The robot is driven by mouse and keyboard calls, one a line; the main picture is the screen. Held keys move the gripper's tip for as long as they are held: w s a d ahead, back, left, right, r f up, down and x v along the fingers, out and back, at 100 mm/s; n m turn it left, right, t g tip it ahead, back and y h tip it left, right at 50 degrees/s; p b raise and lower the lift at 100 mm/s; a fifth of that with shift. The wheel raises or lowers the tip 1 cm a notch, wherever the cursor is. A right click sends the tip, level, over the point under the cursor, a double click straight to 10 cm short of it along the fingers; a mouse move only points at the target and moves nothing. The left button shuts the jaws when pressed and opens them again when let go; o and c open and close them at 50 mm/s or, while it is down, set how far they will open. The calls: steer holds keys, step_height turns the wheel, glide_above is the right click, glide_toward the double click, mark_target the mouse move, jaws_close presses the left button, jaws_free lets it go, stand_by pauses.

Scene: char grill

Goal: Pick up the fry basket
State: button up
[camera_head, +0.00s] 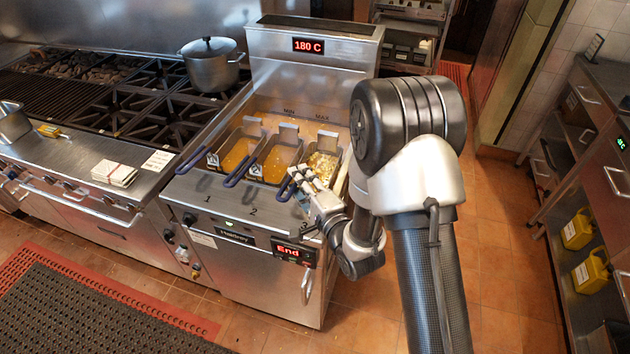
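Three fry baskets with blue handles sit side by side in the oil well of the deep fryer (262,261). The left basket (236,155) and the middle basket (274,162) show orange oil and no visible food. The right basket (323,163) holds pale golden food. My gripper (299,178) is at the handle of the right basket, near the number 3 on the front ledge. The fingers overlap the blue handle (284,190) in the picture. Whether they grip it is too small to tell. The fryer displays read "180 C" and "End".
A stove with black grates (168,121) and a lidded pot (211,66) stands left of the fryer. A steel counter with shelves (568,150) and yellow jugs (577,229) stands at the right. Open tiled floor (500,262) lies between. A dark mat (85,312) is at the front left.

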steer(key=x, duration=0.4)
steer(key=shift+a+f+b, duration=0.1)
steer(key=shift+a+b, duration=0.1)
steer(key=shift+b, duration=0.15)
steer(key=shift+c, duration=0.4)
jaws_close()
stand_by(0.5)
